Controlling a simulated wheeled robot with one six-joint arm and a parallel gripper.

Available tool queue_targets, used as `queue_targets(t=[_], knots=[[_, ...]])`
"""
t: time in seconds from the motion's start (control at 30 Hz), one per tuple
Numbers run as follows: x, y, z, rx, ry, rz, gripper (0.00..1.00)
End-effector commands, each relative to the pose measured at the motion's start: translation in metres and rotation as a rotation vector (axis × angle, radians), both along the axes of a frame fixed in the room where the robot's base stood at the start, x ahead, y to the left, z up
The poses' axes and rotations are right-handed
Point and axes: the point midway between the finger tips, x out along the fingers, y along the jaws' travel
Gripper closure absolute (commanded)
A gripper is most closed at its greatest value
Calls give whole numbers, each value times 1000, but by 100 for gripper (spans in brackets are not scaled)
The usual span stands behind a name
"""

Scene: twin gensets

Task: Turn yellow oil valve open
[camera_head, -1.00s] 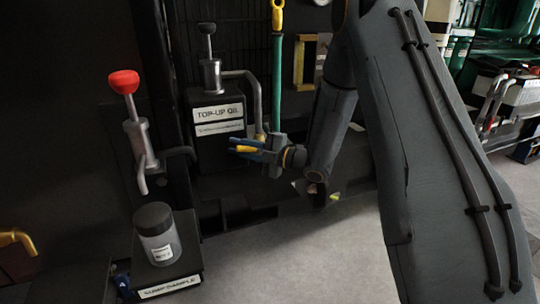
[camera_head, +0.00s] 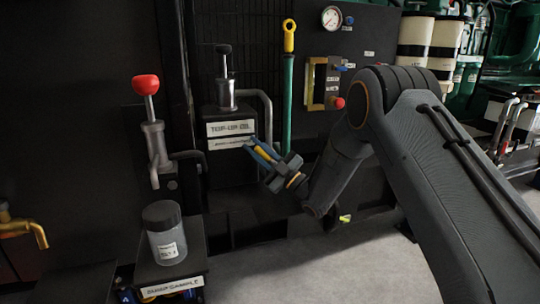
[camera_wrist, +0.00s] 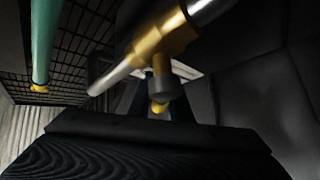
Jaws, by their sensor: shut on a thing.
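The yellow valve handle (camera_head: 263,154) shows as a thin yellow strip between the blue fingers of my gripper (camera_head: 255,148) in the head view. My gripper is shut on it, just right of the top-up oil box, and both slant from upper left to lower right. In the wrist view, a brass valve body (camera_wrist: 160,42) sits on a silver pipe above my gripper. A grey stem and a yellow piece (camera_wrist: 158,107) show below it. The handle's joint with the valve is hidden in the head view.
The black box labelled top-up oil (camera_head: 231,165) stands close to my gripper. A green dipstick tube with a yellow loop (camera_head: 289,38) rises behind it. A red-knobbed pump (camera_head: 146,88) and a sample jar (camera_head: 163,236) are at left. Floor at front right is clear.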

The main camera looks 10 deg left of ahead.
Motion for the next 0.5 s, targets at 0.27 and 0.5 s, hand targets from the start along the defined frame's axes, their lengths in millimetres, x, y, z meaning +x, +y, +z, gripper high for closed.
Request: queue_targets(t=[0.27,0.5], knots=[[-1,6,5,27,11,17,100],[1,3,5,27,10,13,100]])
